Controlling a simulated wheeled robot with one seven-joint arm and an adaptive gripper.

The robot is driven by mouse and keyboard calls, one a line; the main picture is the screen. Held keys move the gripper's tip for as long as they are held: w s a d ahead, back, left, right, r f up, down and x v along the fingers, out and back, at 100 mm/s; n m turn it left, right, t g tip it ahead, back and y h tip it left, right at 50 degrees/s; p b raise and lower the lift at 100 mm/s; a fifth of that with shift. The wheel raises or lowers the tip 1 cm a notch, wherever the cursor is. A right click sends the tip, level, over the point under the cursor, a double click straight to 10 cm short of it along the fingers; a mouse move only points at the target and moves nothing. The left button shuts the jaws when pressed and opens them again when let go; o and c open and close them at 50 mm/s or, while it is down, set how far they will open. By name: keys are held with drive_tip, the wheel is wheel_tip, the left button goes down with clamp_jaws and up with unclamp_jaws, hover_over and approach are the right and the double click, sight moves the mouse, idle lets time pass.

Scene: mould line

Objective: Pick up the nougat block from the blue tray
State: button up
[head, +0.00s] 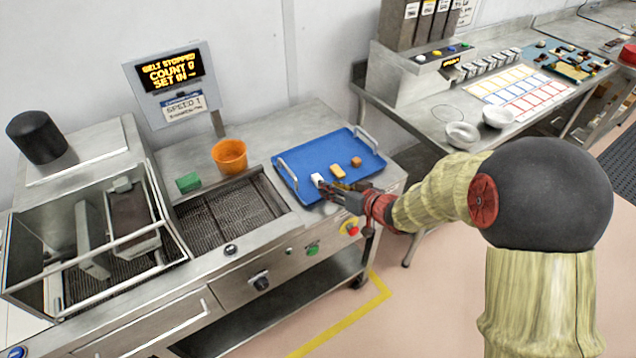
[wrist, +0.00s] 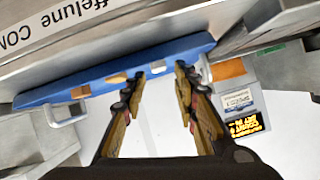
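The blue tray (head: 325,150) lies on the steel top at the right end of the machine. A white block (head: 317,179), which looks like the nougat, sits near the tray's front edge. A tan block (head: 338,171) and a brown cube (head: 356,161) lie right of it in the head view. My gripper (head: 326,187) is at the tray's front edge beside the white block. In the wrist view my gripper (wrist: 159,73) is open, and the white block (wrist: 158,67) shows between its fingertips. I cannot tell whether a finger touches it.
The tray has raised wire handles (head: 288,173) at its ends. An orange cup (head: 229,156) and a green block (head: 188,182) stand left of it by the mesh belt (head: 235,213). A red stop button (head: 352,231) is on the machine front below my gripper.

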drive_tip(key=b+x, duration=0.2)
drive_tip(key=x, duration=0.3)
drive_tip(key=shift+w+f, duration=0.1)
drive_tip(key=shift+w, duration=0.25)
drive_tip(key=shift+s+f, duration=0.1)
drive_tip(key=c, duration=0.3)
